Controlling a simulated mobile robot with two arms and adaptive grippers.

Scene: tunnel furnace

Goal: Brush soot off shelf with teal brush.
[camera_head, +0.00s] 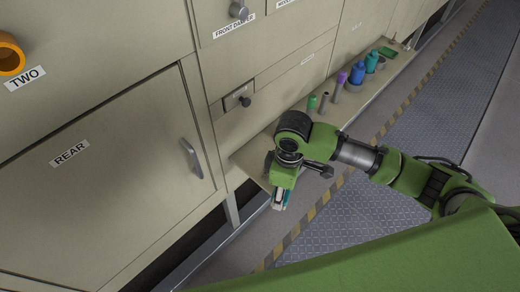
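The shelf (249,158) is a narrow beige ledge along the front of the cabinet. My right gripper (281,200) hangs over the shelf's near end, pointing down. A small teal and pale piece (287,196) shows at its fingertips; it may be part of the teal brush, but most of it is hidden behind the gripper. I cannot tell whether the fingers are shut on it. Soot on the shelf cannot be made out, and my wrist and forearm cover part of the ledge. My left gripper is out of view.
Farther along the shelf stand a green item (312,102), a dark cylinder (324,101), a purple-topped item (340,82), blue bottles (357,73) and a green piece (387,52). A cabinet door labelled REAR (95,185) is at left. The floor beside the striped line is clear.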

